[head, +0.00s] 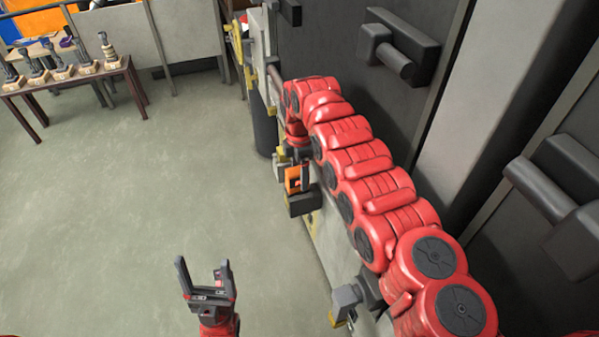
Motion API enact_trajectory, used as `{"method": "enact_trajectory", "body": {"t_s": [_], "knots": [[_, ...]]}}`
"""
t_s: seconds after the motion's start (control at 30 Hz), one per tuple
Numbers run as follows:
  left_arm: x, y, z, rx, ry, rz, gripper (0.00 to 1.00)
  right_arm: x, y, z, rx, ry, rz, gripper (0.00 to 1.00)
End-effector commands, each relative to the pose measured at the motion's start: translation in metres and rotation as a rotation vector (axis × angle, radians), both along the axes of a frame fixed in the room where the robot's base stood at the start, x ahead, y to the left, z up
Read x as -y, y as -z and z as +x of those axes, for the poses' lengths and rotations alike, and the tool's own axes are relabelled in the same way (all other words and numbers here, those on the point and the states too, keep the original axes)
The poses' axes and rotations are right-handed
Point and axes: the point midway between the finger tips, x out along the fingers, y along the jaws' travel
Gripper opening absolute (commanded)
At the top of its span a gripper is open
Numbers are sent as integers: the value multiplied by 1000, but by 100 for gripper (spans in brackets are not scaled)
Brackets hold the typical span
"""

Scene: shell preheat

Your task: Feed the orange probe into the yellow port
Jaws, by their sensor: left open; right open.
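An orange part (292,180), likely the probe, shows below my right gripper (297,157), next to a dark block (301,204) at the side of the grey cabinet. The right gripper points down at the end of the long red arm and is open. Its fingertips are small and partly hidden, so I cannot tell whether they touch the orange part. Small yellow parts (279,159) show just left of this gripper; I cannot tell which is the port. My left gripper (203,272) is open and empty above the bare floor at the lower middle.
A dark cabinet front with a bar handle (392,62) stands behind my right arm. Another handle (540,190) is at the right. A grey fitting (348,298) is at the lower middle. A brown table (75,78) with several tools stands far left. The left floor is clear.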

Motion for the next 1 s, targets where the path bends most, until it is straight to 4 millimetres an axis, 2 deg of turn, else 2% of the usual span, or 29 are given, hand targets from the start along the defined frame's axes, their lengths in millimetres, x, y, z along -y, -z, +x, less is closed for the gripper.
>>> {"method": "enact_trajectory", "body": {"t_s": [0.17,0.37,0.4,0.5,0.6,0.7,0.83,1.0], "knots": [[0,9,0,0,0,0,80,0,-14,2,6,1,1,80],[0,24,0,0,0,0,80,-3,-62,1,7,-2,4,80],[0,10,0,-1,0,0,80,-3,-76,1,5,-2,3,80],[0,0,0,0,0,0,80,-3,-94,0,3,-3,3,80],[0,-28,0,0,0,0,80,1,-122,0,2,1,1,80],[0,-47,0,0,0,0,80,0,-142,0,0,0,0,80],[0,-67,0,0,0,0,80,1,-159,0,-1,0,0,80],[0,-80,0,0,0,0,80,1,-172,1,1,0,0,80]]}}
